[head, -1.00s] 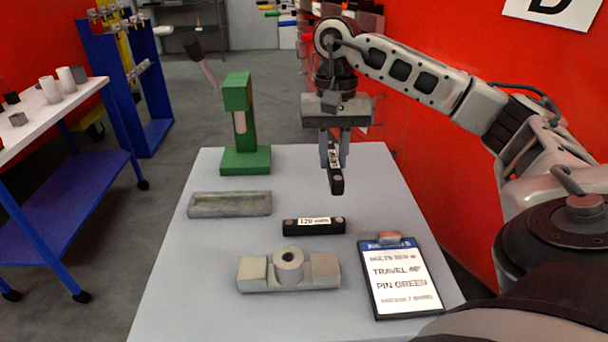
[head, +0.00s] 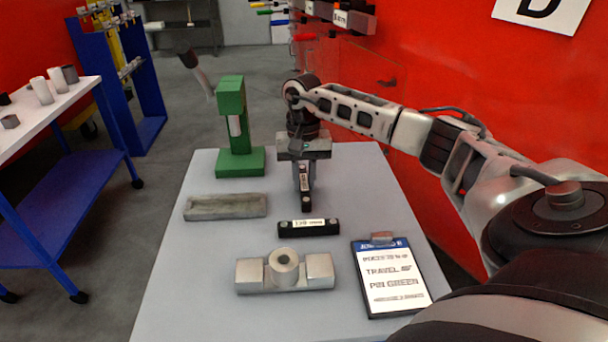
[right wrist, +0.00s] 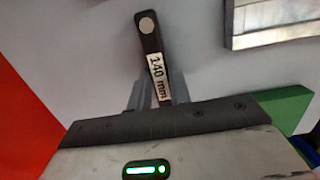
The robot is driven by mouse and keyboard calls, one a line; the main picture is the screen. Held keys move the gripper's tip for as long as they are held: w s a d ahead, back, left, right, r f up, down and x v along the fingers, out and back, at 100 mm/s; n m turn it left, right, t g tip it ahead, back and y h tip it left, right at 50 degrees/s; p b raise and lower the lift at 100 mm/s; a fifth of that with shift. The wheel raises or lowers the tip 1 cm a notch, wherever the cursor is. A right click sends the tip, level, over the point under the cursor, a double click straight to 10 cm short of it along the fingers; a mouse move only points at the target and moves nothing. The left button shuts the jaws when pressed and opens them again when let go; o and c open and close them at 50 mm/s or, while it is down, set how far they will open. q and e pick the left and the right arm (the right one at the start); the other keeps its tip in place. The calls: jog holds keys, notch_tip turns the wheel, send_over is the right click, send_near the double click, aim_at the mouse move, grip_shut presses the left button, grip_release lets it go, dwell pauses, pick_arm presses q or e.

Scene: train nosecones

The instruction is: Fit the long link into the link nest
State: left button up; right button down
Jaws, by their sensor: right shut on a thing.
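The long link (head: 306,201), a black bar with a white label and a pale round end, is in my right gripper (head: 304,178). In the right wrist view the link (right wrist: 147,38) reads "140 mm" and sticks out between the fingers of the gripper (right wrist: 157,90), which are shut on it. It is above the table; its exact height is hard to tell. A grey shallow trough (head: 225,213), which looks like the link nest, lies empty on the table to the left of the link. Its edge also shows in the right wrist view (right wrist: 270,37). My left gripper is out of view.
A shorter black link (head: 308,228), labelled about 120 mm, lies in front of the gripper. A grey block fixture with a cylinder (head: 285,272) stands nearer. A green press (head: 239,162) stands behind the trough. A clipboard (head: 391,280) lies at right. The table (head: 180,280) is clear at front left.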

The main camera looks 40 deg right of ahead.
jog(key=shift+f, duration=0.1)
jog(key=c, duration=1.3)
grip_release()
